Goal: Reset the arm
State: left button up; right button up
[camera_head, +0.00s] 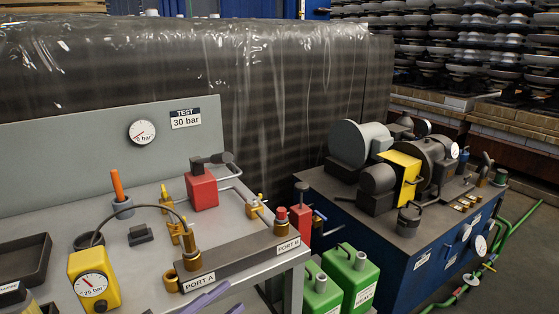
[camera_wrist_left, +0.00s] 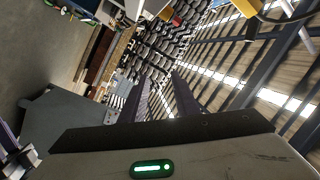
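My left gripper (camera_head: 235,294) shows at the bottom edge of the head view, as two purple-grey fingers pointing up and right. They are near the front edge of the grey bench (camera_head: 262,270), close to the PORT A block (camera_head: 235,258). In the left wrist view, the fingers of my left gripper (camera_wrist_left: 160,76) stand apart with a gap between them, and I see nothing held there. My right gripper is in neither view.
The bench carries a yellow gauge box (camera_head: 94,281), a red block (camera_head: 201,190), an orange-handled tool (camera_head: 117,186) and a black tray (camera_head: 22,262). Green canisters (camera_head: 352,276) stand beside it. A blue machine cabinet (camera_head: 408,262) is at right. Insulator stacks (camera_head: 480,45) are behind.

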pick_arm(q)
jog(key=s+a+f+n+y, duration=0.2)
jog(key=a+f+n+y, duration=0.25)
jog(key=f, duration=0.35)
jog(key=s+a+f+n+y, duration=0.35)
jog(key=a+f+y, duration=0.2)
jog(key=f, duration=0.25)
jog(key=s+a+f+n+g+y, duration=0.2)
jog(key=s+a+f+n+g, duration=0.4)
jog(key=s+f, duration=0.6)
jog(key=d+n+t, duration=0.1)
jog(key=d+n, duration=0.1)
jog(key=d, duration=0.8)
jog(key=shift+s+d+r+n+h+p, duration=0.25)
jog(key=shift+d+r+n+h+p, duration=0.05)
jog(key=shift+r+n+p, duration=0.15)
